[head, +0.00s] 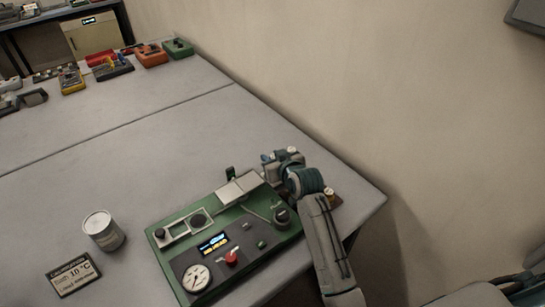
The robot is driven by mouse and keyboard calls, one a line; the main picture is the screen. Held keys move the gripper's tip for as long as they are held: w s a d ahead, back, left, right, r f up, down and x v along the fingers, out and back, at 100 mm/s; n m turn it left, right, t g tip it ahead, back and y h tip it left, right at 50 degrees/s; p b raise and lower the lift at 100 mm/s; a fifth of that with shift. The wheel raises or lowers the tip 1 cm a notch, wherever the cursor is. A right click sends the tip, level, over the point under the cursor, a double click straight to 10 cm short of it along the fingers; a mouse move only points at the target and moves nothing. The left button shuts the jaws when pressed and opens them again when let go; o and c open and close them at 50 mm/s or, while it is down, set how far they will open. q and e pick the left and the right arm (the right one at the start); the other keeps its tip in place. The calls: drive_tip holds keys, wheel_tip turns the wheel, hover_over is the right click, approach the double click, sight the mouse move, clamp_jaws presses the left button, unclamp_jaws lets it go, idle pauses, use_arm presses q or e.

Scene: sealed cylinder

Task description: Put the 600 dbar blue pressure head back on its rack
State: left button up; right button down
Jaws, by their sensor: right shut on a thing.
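My right arm comes in from the lower right. Its gripper (276,161) is behind the green instrument panel (163,219), near the table's far right edge. It is shut on a small piece with a bit of blue showing, which seems to be the blue pressure head (266,157); the jaws and wrist hide most of it. A brown rack (335,200) shows partly beside my forearm, with a yellow-topped head (329,191) on it. My arm hides the rest of the rack. My left gripper is out of view.
The panel carries a dial gauge (196,278), a red knob (231,257) and a lit display. A grey can (102,230) and a dark 10 °C sign (73,274) stand to its left. Several coloured devices line the table's back. The middle of the table is clear.

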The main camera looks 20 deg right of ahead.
drive_tip(key=c, duration=1.1)
unclamp_jaws()
drive_tip(key=shift+s+a+f, duration=0.1)
drive_tip(key=shift+s+f, duration=0.05)
drive_tip(key=shift+f, duration=0.55)
drive_tip(key=shift+r, duration=0.2)
drive_tip(key=v, duration=0.4)
drive_tip(key=r+b+v, duration=0.1)
drive_tip(key=v, duration=0.3)
drive_tip(key=b+v, duration=0.1)
drive_tip(key=v, duration=0.3)
drive_tip(key=shift+r, duration=0.35)
drive_tip(key=shift+f, duration=0.1)
